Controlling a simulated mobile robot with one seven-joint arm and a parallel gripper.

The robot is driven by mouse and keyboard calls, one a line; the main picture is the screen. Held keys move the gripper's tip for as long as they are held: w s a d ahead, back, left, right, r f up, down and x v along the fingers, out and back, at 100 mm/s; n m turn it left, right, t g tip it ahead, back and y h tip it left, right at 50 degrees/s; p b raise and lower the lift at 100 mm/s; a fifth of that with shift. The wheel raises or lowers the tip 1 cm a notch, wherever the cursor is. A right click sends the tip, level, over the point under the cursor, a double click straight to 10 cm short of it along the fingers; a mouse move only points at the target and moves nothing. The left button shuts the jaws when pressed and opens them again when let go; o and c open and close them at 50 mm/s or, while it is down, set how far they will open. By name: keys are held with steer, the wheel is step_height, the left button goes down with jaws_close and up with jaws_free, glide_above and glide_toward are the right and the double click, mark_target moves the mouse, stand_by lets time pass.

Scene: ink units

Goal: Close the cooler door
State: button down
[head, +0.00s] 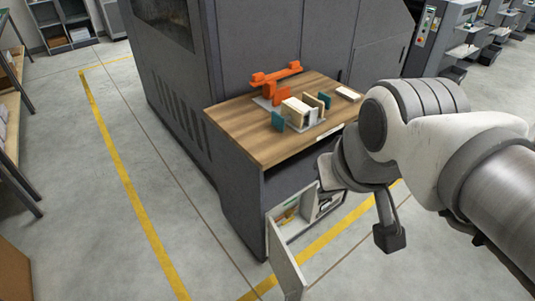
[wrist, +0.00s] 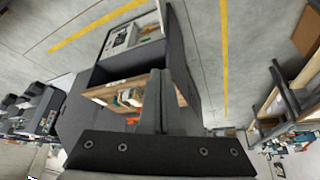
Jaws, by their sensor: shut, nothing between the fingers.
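The cooler door (head: 286,272) is a pale grey panel with a dark edge, standing open at the lower front of the dark cabinet. Behind it, the cooler (head: 274,228) shows a light interior with small coloured items inside. In the wrist view, my gripper (wrist: 158,73) has its two grey fingers together, with nothing between them. In the head view, the end of my arm is to the right of and above the open door, apart from it. I cannot make out the fingertips there. The light-framed opening also shows at the top of the wrist view.
A wooden worktop (head: 235,130) lies above the cooler, holding an orange part (head: 277,73) and several small blocks. A large dark machine (head: 255,45) stands behind it. Grey floor with yellow lines (head: 125,185) is open to the left and in front. Shelving stands at the left edge.

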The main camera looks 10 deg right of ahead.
steer(key=w+a+f+n+g+b, duration=0.2)
steer(key=w+f, duration=0.1)
steer(key=f, duration=0.4)
steer(key=w+a+f+n+g+b, duration=0.1)
steer(key=w+a+f+n+b, duration=0.2)
steer(key=f, duration=0.4)
steer(key=w+a+f+n+g+h+b, duration=0.1)
steer(key=w+a+f+n+b, duration=0.1)
steer(key=f, duration=0.5)
steer(key=w+a+f+n+g+h+b, duration=0.1)
steer(key=f+n+h, duration=0.1)
steer(key=f, duration=0.5)
steer(key=n+t+h+b, duration=0.2)
steer(key=n+h+b, duration=0.4)
steer(key=n+b, duration=0.6)
glide_toward(302, 289)
steer(key=x, duration=0.5)
steer(key=shift+f, duration=0.25)
steer(key=shift+d, duration=0.35)
steer(key=shift+d+r, duration=0.1)
steer(key=shift+d, duration=0.05)
